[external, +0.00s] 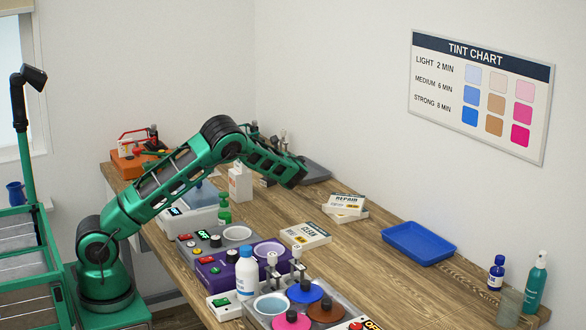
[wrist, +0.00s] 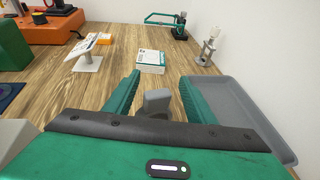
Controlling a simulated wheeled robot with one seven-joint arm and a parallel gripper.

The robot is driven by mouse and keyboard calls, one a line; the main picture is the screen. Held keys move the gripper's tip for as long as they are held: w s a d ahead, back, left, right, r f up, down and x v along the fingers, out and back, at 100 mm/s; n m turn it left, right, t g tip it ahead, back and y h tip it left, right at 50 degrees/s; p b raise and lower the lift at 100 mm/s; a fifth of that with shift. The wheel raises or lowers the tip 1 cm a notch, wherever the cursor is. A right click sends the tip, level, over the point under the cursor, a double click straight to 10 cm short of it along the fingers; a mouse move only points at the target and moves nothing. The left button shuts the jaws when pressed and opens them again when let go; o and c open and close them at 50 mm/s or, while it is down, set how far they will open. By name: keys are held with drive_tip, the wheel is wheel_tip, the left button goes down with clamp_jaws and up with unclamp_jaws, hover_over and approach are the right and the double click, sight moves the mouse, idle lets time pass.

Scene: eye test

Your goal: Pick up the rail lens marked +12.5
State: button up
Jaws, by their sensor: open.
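No marking +12.5 can be read in either view, so I cannot tell which thing is the rail lens. My gripper is open in the wrist view (wrist: 159,76), with its two green fingers apart. A small grey block (wrist: 157,101) shows between the fingers; I cannot tell whether it is a separate thing or part of my gripper. In the external view my gripper (external: 298,172) is over the far part of the wooden table (external: 375,262), near a grey tray (external: 318,173). Its fingertips are hard to make out there.
In the wrist view the grey tray (wrist: 243,112) lies right of my fingers. Ahead stand a white-and-teal box (wrist: 151,61), a small metal stand (wrist: 208,48), a green-framed tool (wrist: 167,20), a tilted card on a stand (wrist: 89,50) and an orange unit (wrist: 45,35).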

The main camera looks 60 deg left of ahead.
drive_tip(key=c, duration=1.2)
drive_tip(key=shift+c, duration=0.3)
drive_tip(key=shift+r, duration=0.15)
